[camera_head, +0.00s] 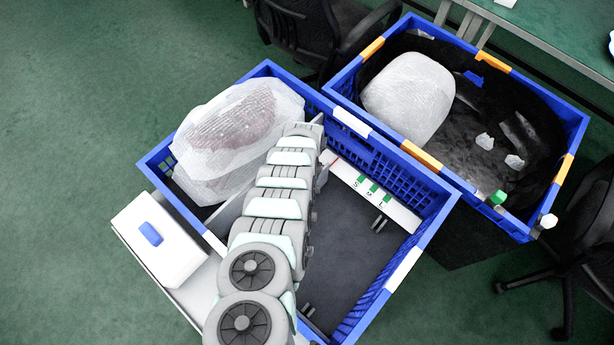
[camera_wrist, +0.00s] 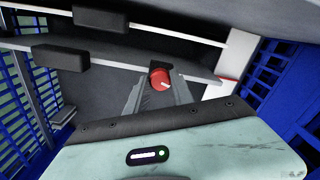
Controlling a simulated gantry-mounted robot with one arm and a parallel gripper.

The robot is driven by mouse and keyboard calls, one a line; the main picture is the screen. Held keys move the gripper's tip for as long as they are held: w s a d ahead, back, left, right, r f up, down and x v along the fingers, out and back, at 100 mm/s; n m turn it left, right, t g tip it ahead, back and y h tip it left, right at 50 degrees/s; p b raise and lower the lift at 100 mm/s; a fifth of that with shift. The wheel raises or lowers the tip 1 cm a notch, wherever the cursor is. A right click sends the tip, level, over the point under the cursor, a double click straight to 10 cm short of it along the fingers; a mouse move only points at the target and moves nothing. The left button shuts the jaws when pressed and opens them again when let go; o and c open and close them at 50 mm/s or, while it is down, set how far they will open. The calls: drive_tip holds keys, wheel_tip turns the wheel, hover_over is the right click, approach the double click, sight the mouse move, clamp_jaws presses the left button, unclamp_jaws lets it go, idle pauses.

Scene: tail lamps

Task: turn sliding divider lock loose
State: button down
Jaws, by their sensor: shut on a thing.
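The lock is a red round knob (camera_wrist: 160,79) with a small white mark, at the edge of the grey divider (camera_wrist: 110,52) in the wrist view. My gripper (camera_wrist: 163,86) is shut on the knob, its grey fingers reaching up to it from below in the picture. In the head view the divider (camera_head: 228,213) stands across the blue crate (camera_head: 412,262), mostly behind my arm. The knob and my fingertips are hidden there. A white rail (camera_head: 345,177) with the letters S, M, L and green marks runs along the crate's inner wall.
A bubble-wrapped lamp (camera_head: 235,135) fills the crate's left compartment; the right one has a bare dark floor. A second blue crate (camera_head: 560,108) with a black liner and a wrapped item (camera_head: 408,93) stands close behind. A white box (camera_head: 160,240) lies at left.

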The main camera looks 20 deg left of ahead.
drive_tip(key=n, duration=0.3)
drive_tip(key=shift+n+p, duration=0.35)
drive_tip(key=shift+n, duration=0.05)
drive_tip(key=n, duration=0.7)
drive_tip(key=shift+n, duration=2.2)
drive_tip(key=c, duration=1.1)
unclamp_jaws()
